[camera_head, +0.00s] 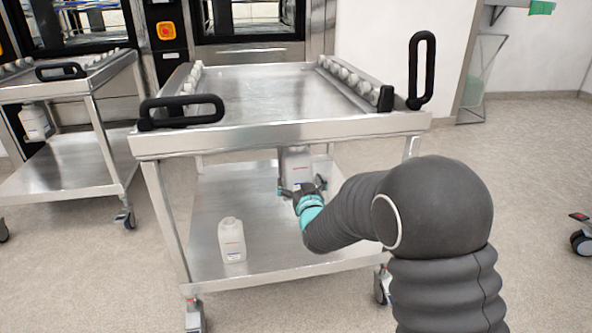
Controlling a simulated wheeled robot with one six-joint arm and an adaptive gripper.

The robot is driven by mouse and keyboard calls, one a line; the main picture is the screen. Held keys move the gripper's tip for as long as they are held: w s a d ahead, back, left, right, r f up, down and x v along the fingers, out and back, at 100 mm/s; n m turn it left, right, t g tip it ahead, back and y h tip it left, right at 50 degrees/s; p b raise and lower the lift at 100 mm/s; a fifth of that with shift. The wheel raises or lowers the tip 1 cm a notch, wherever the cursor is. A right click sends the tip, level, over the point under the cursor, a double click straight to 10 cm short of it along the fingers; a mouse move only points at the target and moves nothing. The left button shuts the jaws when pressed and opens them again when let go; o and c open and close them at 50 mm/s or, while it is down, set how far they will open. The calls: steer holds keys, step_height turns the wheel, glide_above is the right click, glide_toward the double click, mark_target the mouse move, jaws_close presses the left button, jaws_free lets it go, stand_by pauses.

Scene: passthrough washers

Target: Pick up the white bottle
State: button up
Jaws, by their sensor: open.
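A white bottle (296,170) with a printed label stands under the middle cart's top, just beyond my gripper; its upper part is hidden by the cart's front rail. My gripper (302,188) is open, with its fingers spread low in front of or around this bottle. I cannot tell whether they touch it. A second white bottle (232,240) stands upright on the lower shelf (205,200), nearer and to the left, apart from my gripper. A third white bottle (35,122) is on the left cart, partly hidden by its frame.
The middle cart's front rail (280,138) lies above my gripper, and its legs and black handles (181,111) flank the opening. The left cart (60,180) stands close by. Dark machines line the back wall. The floor at right is mostly clear.

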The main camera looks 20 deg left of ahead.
steer(key=shift+d+x, duration=0.2)
steer(key=shift+x, duration=2.45)
steer(key=shift+w, duration=0.1)
steer(key=c, duration=1.6)
steer(key=shift+r, duration=0.1)
steer(key=shift+r, duration=0.65)
steer(key=v, duration=1.8)
steer(key=shift+b, duration=0.3)
steer(key=shift+a, duration=0.1)
